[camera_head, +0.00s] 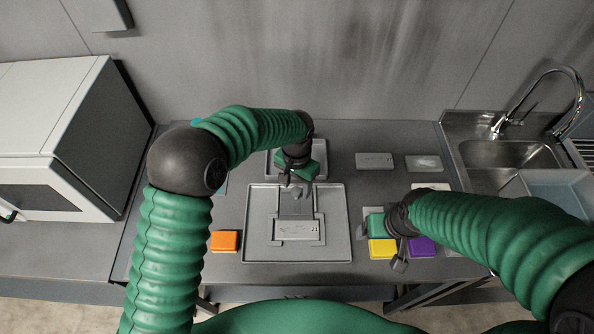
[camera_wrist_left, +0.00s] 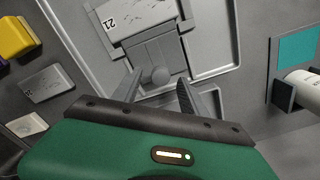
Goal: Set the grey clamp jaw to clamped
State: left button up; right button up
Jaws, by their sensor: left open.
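The grey clamp jaw (camera_head: 297,207) sits in the grey fixture tray (camera_head: 258,247), behind a light plate marked 21 (camera_head: 290,230). In the left wrist view the jaw (camera_wrist_left: 152,52) has a round knob (camera_wrist_left: 160,76) on its near end, and the plate (camera_wrist_left: 130,15) lies beyond it. My left gripper (camera_head: 298,186) is above the jaw's back end. Its open fingers (camera_wrist_left: 157,92) stand on either side of the knob in that view; I cannot tell whether they touch it. My right gripper (camera_head: 398,262) is over the coloured blocks at the right, its opening unclear.
An orange block (camera_head: 224,241) lies left of the tray. Yellow (camera_head: 382,249) and purple (camera_head: 422,246) blocks lie under my right gripper. Grey plates (camera_head: 374,160) lie at the back right. A white cabinet (camera_head: 50,140) stands left, a sink (camera_head: 507,155) right.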

pick_arm(q)
notch_tip(320, 180, up, 15)
jog(key=b, duration=0.1)
jog(key=shift+r, duration=0.2)
jog(key=s+a+f+n+t, duration=0.1)
jog(key=s+a+f+n, duration=0.2)
jog(key=s+a+f, duration=0.2)
jog(key=s+a+f+n+t, duration=0.1)
jog(key=s+a+f+n, duration=0.2)
jog(key=s+a, duration=0.8)
jog(key=a+f, duration=0.2)
jog(key=a, duration=0.1)
jog(key=shift+s+a+f+n+t, duration=0.25)
jog(key=shift+s+n+t, duration=0.05)
jog(key=shift+s+n, duration=0.1)
jog(key=shift+s+a, duration=0.1)
jog(key=shift+a, duration=0.2)
jog(key=shift+d, duration=0.2)
